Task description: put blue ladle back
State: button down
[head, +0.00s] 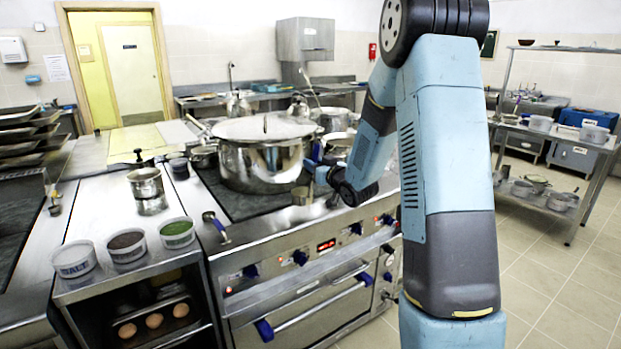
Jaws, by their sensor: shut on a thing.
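My gripper (322,174) is at the right side of the large lidded stockpot (262,165) on the stove, reached down from my arm at the right. It is small and partly hidden by my wrist. It is shut on what looks like the blue ladle, whose metal bowl (302,196) hangs low in front of the pot, above the stove's front edge. The blue handle is hard to tell from my blue gripper parts. I cannot tell whether the bowl touches the stove or pot.
Labelled tubs, including a green-filled one (177,233), stand on the left counter near a metal canister (148,190). More pans crowd the stove behind the stockpot. The floor (555,285) at the right is clear.

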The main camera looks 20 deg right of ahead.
jog(key=shift+w+a+f, duration=0.25)
jog(key=shift+w+f, duration=0.6)
jog(key=shift+f, duration=0.25)
notch_tip(320, 180, down, 3)
jog(key=shift+r, duration=0.1)
jog(key=c, duration=0.9)
grip_release()
jog(key=shift+s+d, duration=0.1)
jog(key=shift+s, duration=0.05)
